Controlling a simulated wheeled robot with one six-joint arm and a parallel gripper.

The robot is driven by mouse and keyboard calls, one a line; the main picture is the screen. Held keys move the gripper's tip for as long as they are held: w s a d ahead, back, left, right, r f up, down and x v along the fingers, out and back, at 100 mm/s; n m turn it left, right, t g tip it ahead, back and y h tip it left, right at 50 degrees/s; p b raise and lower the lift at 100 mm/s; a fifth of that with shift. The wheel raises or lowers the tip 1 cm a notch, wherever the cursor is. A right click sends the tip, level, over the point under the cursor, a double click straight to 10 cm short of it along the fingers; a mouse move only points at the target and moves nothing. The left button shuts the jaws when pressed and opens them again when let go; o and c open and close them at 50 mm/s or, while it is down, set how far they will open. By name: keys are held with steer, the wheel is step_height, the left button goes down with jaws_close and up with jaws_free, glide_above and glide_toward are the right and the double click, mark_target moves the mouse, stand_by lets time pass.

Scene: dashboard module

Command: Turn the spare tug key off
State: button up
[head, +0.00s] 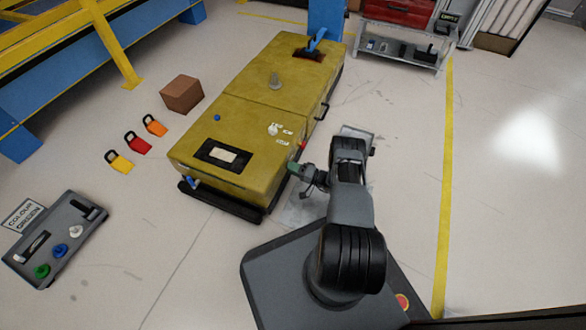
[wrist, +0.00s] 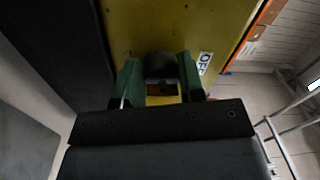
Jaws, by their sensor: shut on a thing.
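The yellow tug (head: 255,105) stands on the floor in the middle of the head view. My gripper (head: 297,169) is at the right side of its front end. In the wrist view the green fingers of my gripper (wrist: 160,75) are closed on the sides of a dark key knob (wrist: 161,64) on the yellow panel (wrist: 140,25). A white label reading OFF (wrist: 205,63) is just right of the fingers. The key's exact turn angle is hard to tell, as the fingers and wrist hide part of it.
A grey control box (head: 55,240) with coloured knobs lies at the lower left. Yellow, red and orange padlock-shaped tags (head: 138,143) and a brown box (head: 182,94) lie left of the tug. A metal cart (head: 405,45) stands at the back right. The right floor is clear.

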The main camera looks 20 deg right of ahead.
steer(key=shift+w+d+r, duration=0.15)
steer(key=shift+w+r, duration=0.1)
steer(key=shift+r, duration=0.1)
steer(key=o, duration=0.9)
steer(key=shift+s+f, duration=0.1)
steer(key=shift+o, duration=0.2)
steer(key=shift+s, duration=0.1)
steer(key=p+v, duration=0.3)
steer(key=v, duration=1)
steer(key=shift+s+d, duration=0.25)
steer(key=shift+s, duration=0.05)
